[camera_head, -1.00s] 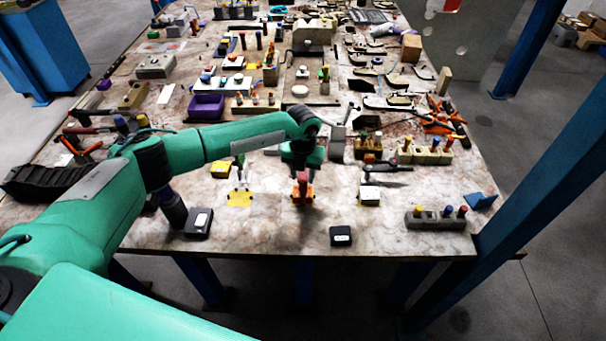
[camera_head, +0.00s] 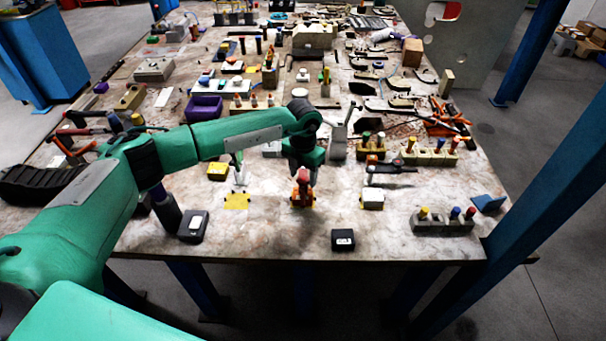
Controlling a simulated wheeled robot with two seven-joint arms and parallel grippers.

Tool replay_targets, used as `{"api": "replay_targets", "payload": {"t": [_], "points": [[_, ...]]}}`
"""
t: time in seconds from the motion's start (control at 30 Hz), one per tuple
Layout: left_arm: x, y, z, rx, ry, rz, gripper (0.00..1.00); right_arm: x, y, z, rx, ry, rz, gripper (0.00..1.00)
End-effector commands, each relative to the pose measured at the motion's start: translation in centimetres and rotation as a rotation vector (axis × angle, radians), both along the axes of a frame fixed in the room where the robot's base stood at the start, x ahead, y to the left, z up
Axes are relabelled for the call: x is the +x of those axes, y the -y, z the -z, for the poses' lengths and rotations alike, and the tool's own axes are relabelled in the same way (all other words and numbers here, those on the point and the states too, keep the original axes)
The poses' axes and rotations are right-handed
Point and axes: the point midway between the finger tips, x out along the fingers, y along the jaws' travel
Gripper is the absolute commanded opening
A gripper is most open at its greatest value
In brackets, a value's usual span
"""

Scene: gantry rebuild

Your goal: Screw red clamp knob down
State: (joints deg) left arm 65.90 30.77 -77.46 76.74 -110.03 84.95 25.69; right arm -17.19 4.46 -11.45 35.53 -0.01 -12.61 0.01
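The red clamp knob (camera_head: 303,175) stands upright on an orange clamp block (camera_head: 302,200) near the front middle of the table. My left arm reaches in from the left, and its gripper (camera_head: 305,172) points down at the knob from above. The fingers are small and dark here, on or right around the top of the knob. I cannot tell whether they touch it or how far apart they are. My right gripper is not in view.
Black boxes stand on the table (camera_head: 270,238) at left (camera_head: 193,226) and right (camera_head: 343,240) of the clamp. A white block (camera_head: 372,199) is to its right, a yellow patch (camera_head: 236,201) to its left. A grey peg block (camera_head: 443,222) stands at the front right.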

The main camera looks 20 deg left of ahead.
Motion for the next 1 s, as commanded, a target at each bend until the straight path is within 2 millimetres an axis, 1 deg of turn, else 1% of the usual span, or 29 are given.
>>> {"api": "replay_targets", "payload": {"t": [0.23,0.37,0.47,0.8,0.9,1.0], "points": [[0.0,0.0,0.0,0.000,-0.001,0.000,0.51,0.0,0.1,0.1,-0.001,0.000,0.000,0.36],[0.0,0.0,-0.8,0.000,0.000,0.000,0.51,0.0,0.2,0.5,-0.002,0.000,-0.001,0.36],[0.0,0.0,-2.3,-0.001,0.002,0.002,0.51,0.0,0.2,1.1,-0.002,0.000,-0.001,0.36],[0.0,0.0,-9.9,0.000,0.003,0.001,0.51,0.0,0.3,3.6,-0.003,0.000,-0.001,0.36],[0.0,0.0,-11.6,0.000,0.002,0.000,0.51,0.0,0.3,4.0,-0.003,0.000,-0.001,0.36],[0.0,0.0,-12.8,0.000,0.001,-0.001,0.51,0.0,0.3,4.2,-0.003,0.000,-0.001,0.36]]}}
